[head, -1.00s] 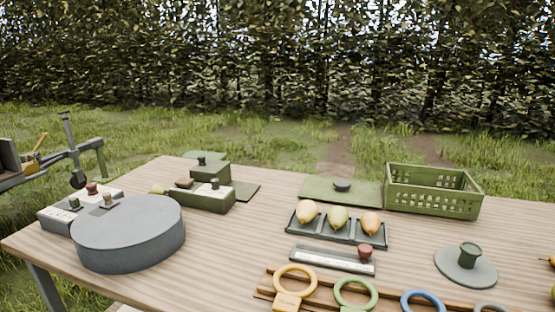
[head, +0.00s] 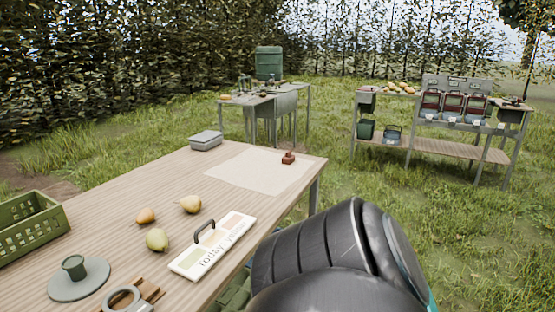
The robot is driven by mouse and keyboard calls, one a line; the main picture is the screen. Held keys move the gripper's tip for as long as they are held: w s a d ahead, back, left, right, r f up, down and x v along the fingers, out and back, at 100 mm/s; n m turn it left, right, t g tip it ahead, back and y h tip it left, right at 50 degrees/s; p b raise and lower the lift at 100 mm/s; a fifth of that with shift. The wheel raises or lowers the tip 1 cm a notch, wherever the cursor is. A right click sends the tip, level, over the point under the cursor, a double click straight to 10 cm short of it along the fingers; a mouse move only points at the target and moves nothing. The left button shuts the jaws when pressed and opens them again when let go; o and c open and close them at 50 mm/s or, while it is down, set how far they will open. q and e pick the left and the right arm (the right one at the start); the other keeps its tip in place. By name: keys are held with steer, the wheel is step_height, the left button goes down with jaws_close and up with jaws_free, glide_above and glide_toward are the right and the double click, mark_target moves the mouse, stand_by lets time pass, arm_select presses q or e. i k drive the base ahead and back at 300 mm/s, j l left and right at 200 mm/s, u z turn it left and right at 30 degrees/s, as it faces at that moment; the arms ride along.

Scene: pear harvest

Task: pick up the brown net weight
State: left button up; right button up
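A small red-brown block with a knob (head: 288,158) sits on a pale beige sheet (head: 245,170) near the far right corner of the wooden table. It may be the brown net weight, but it is too small to tell for certain. Nothing touches it from above. A large dark link of my own arm fills the lower right of the head view and covers part of the table's right edge. Neither of my grippers shows.
A grey box (head: 206,140) stands at the table's back edge. Three loose pears lie near a white sign with a handle (head: 212,246). A green crate (head: 30,224) and grey disc (head: 79,279) are at left. Another table (head: 262,102) and a shelf rack (head: 440,147) stand beyond on grass.

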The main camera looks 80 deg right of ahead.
mark_target(288, 158)
steer(key=z, duration=2.9)
steer(key=i+l+z, duration=0.1)
steer(key=i+z, duration=0.25)
steer(key=i+l+z, duration=0.1)
steer(key=z, duration=0.3)
steer(key=i, duration=2.95)
steer(key=i+u, duration=0.35)
steer(key=i+l+u, duration=0.2)
steer(key=i+u, duration=0.15)
steer(key=i, duration=0.2)
steer(key=u, duration=1.55)
